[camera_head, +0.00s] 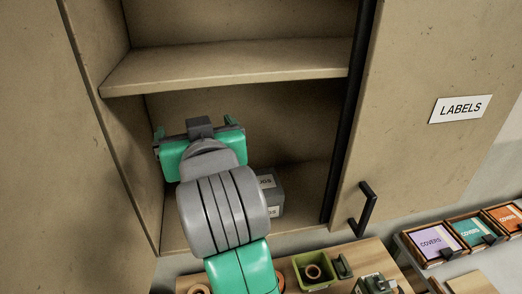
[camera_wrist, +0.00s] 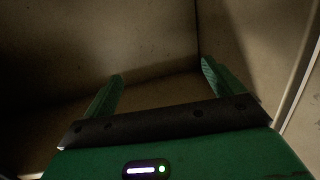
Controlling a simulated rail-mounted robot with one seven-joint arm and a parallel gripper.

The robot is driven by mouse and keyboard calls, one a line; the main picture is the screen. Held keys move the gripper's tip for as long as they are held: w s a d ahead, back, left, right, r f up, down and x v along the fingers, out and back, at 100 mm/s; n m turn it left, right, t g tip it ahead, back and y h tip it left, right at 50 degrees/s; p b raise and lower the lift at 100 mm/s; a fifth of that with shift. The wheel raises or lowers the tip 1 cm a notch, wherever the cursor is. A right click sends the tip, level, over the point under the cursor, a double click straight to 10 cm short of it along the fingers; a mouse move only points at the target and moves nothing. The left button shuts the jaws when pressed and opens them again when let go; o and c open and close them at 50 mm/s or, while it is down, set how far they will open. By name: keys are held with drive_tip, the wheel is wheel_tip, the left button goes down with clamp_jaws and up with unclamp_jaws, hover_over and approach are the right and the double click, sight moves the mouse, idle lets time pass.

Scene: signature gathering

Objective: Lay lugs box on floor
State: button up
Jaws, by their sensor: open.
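The lugs box (camera_head: 272,190) is a small dark grey box with white labels, part of whose lettering reads "UGS". It sits on the cabinet's lower shelf (camera_head: 300,226); its left part is hidden behind my arm. My gripper (camera_head: 193,126) is inside the lower compartment, to the left of the box and higher in the picture, with green fingers pointing into the cabinet. In the wrist view my gripper (camera_wrist: 161,70) has its two fingers wide apart with nothing between them. The box does not show in the wrist view, only dim compartment walls.
An empty upper shelf (camera_head: 230,68) is above my gripper. The cabinet door with a "LABELS" sign (camera_head: 460,108) and a dark handle (camera_head: 364,210) is at right. Below is a wooden worktop (camera_head: 340,250) with a green bin (camera_head: 315,270). Trays of "COVERS" boxes (camera_head: 437,242) stand lower right.

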drive_tip(key=s+d+r+m+t+h, duration=0.2)
drive_tip(key=s+d+r+t, duration=0.2)
drive_tip(key=s, duration=0.6)
drive_tip(key=s+d+r+m+t+h, duration=0.2)
drive_tip(key=s+d+r+t, duration=0.3)
drive_tip(key=s, duration=0.5)
drive_tip(key=shift+s+d+r+t+h, duration=0.2)
drive_tip(key=shift+d+r+t+h, duration=0.1)
drive_tip(key=shift+d+r+h, duration=0.5)
wheel_tip(320, 180, up, 2)
drive_tip(key=shift+r+p, duration=0.15)
drive_tip(key=shift+p, duration=1.1)
